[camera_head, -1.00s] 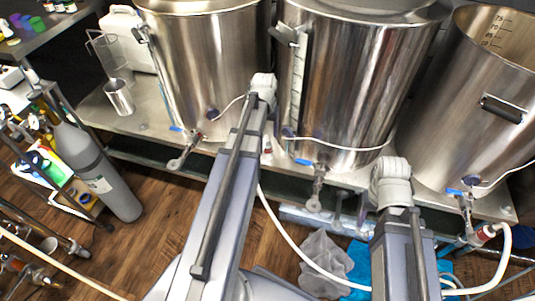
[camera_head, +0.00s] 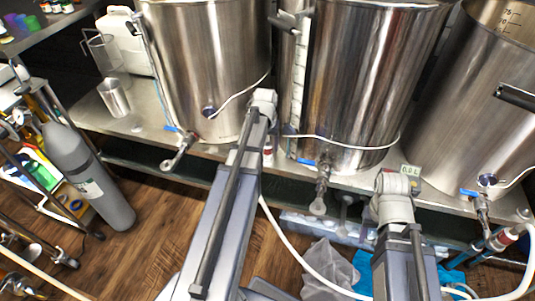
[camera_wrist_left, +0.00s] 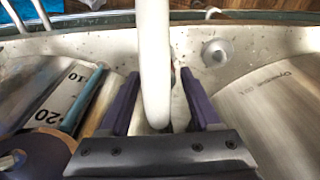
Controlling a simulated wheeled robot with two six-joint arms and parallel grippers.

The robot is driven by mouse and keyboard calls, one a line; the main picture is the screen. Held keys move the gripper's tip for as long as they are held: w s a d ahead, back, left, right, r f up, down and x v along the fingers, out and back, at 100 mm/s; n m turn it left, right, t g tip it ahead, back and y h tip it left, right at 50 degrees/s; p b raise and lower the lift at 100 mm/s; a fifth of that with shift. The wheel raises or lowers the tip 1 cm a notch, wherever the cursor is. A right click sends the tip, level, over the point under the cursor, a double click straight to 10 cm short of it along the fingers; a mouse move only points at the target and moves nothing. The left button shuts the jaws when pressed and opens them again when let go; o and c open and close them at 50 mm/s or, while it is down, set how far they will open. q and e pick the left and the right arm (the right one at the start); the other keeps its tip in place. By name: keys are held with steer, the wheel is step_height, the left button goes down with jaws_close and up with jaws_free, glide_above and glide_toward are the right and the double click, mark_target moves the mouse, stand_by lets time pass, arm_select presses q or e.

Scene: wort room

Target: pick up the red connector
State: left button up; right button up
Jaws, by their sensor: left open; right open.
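A red and white connector (camera_head: 506,238) sits on the end of a white hose at the lower right of the head view, beside a blue-handled valve. A smaller red and white piece (camera_head: 268,153) shows just right of my left arm, low in front of the vessels. In the left wrist view my left gripper (camera_wrist_left: 163,95) is open, with its dark fingers apart. A white tube or hose (camera_wrist_left: 153,50) runs down between the fingers; I cannot tell whether they touch it. My right gripper's fingers are hidden in the head view.
Large steel vessels (camera_head: 350,80) with valves stand on a steel bench (camera_head: 75,115). A metal cup (camera_head: 114,98) and white canister (camera_head: 130,40) stand at left. A grey gas cylinder (camera_head: 85,175) stands on the wooden floor. A white hose (camera_head: 290,245) loops between my arms.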

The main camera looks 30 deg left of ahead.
arm_select(q)
step_height(320, 180, down, 2)
steer(key=shift+w+f+b, duration=0.1)
steer(key=shift+w+b, duration=0.05)
steer(key=shift+b, duration=0.5)
jaws_close()
